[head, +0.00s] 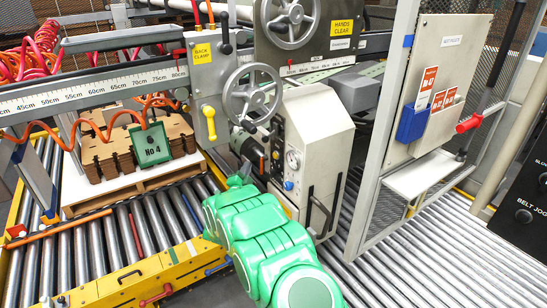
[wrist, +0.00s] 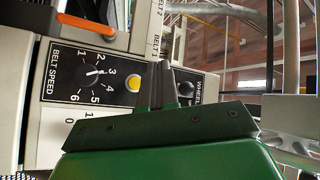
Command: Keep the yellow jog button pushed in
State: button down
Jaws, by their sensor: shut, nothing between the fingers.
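A round yellow button (wrist: 133,84) with a pale rim sits on a black panel (wrist: 60,73) in the wrist view, beside the BELT SPEED dial (wrist: 95,72). My gripper (wrist: 164,66) is shut and empty, its dark fingers just right of the button in the picture. The fingers look apart from the button's face, which is uncovered. I cannot tell how deep the button sits.
A black knob marked WHEEL (wrist: 184,89) is close right of my fingers. An orange lever (wrist: 84,25) juts out near the dial. In the head view a roller conveyor (head: 440,260) lies right of the housing, and a stack of brown sheets (head: 105,155) stands left.

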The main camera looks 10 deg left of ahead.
aim_at(275, 155)
jog(key=w+d, duration=0.6)
dwell(0.5)
jog(key=shift+w+d, duration=0.15)
jog(key=shift+d, duration=0.05)
dwell(1.9)
jog(key=shift+w+d, duration=0.2)
